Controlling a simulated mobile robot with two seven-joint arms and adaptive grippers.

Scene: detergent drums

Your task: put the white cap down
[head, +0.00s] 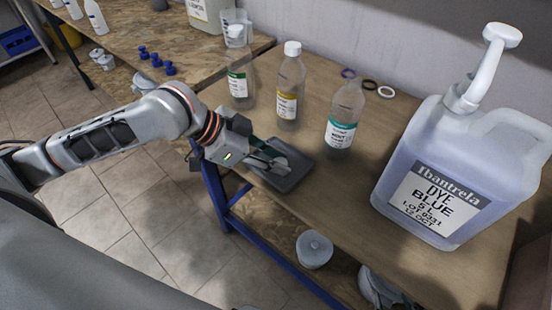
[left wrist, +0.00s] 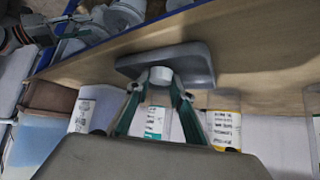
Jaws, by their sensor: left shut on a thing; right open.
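My left gripper (head: 280,166) is over the small dark grey tray (head: 293,181) near the front edge of the bench. In the left wrist view its two fingers (left wrist: 160,92) are shut on the white cap (left wrist: 160,75), which shows in front of the grey tray (left wrist: 198,57). In the head view the fingers mostly hide the cap. I cannot tell whether the cap touches the tray.
Behind the tray stand a green-label bottle (head: 238,83), a yellow-label bottle (head: 289,85) with a white cap, and a teal-label bottle (head: 341,120) without one. Small rings (head: 370,86) lie behind. A large blue dye jug (head: 440,160) stands at right.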

